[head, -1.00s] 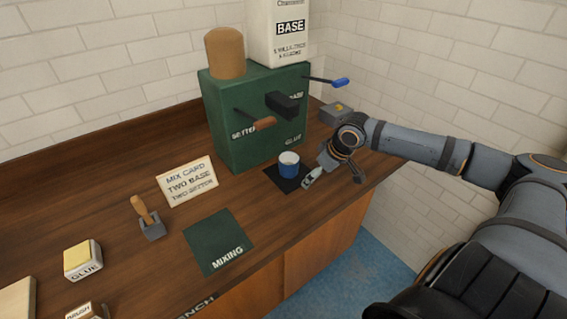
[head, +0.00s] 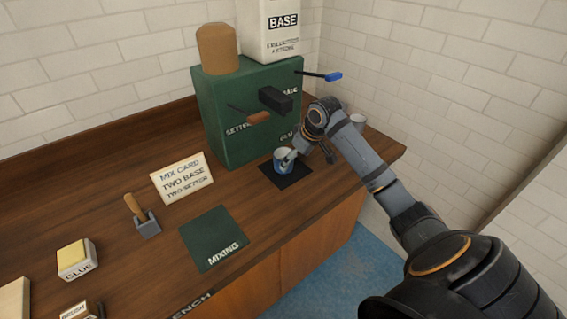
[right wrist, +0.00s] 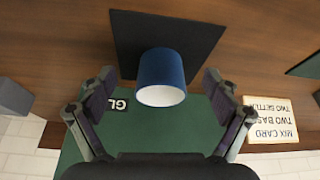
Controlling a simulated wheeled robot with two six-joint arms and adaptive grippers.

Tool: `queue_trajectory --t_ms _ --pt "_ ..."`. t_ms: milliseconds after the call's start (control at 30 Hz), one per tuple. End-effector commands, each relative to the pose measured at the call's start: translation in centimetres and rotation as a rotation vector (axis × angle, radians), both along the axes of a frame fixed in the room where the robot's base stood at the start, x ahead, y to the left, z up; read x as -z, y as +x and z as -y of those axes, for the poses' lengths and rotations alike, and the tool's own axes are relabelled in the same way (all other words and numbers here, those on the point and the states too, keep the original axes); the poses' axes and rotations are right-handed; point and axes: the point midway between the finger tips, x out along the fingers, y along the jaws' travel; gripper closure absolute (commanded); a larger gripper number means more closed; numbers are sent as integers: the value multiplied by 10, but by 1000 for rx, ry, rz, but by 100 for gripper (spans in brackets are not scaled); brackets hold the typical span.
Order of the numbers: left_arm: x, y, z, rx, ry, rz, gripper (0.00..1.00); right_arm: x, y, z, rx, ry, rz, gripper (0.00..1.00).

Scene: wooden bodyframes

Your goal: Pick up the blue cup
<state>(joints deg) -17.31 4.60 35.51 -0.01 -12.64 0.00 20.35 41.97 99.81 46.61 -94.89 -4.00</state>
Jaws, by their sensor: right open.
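The blue cup (head: 281,166) stands upright on a small black mat (head: 296,177) in front of the green dispenser box. It also shows in the right wrist view (right wrist: 161,72), with its white opening facing the camera. My right gripper (head: 308,156) is open beside and above the cup, and one finger overlaps the cup's rim in the head view. In the right wrist view the two fingers (right wrist: 157,84) are spread on either side of the cup, with gaps to both sides. My left gripper is not in view.
The green box (head: 222,137) with levers stands close behind the cup. A green mixing mat (head: 213,236), a mix card (head: 181,179), a wooden-handled tool (head: 139,215) and a glue block (head: 77,259) lie to the left. The bench's front edge is near the black mat.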

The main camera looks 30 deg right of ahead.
Motion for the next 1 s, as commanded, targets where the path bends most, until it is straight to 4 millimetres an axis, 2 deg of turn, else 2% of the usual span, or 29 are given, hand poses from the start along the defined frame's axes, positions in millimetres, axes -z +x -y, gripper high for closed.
queue_trajectory --t_ms 133,333,467,667,1000 --pt "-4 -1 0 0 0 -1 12 -2 14 -6 -1 8 -1 11" --pt "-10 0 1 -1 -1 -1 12 -2 49 -14 -4 7 -2 11" --pt "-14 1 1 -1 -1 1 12 10 50 -13 -3 1 -4 11" --pt "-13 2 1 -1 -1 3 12 12 50 -12 -2 0 -3 11" --pt "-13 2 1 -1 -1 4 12 12 50 -12 -3 0 -3 57"
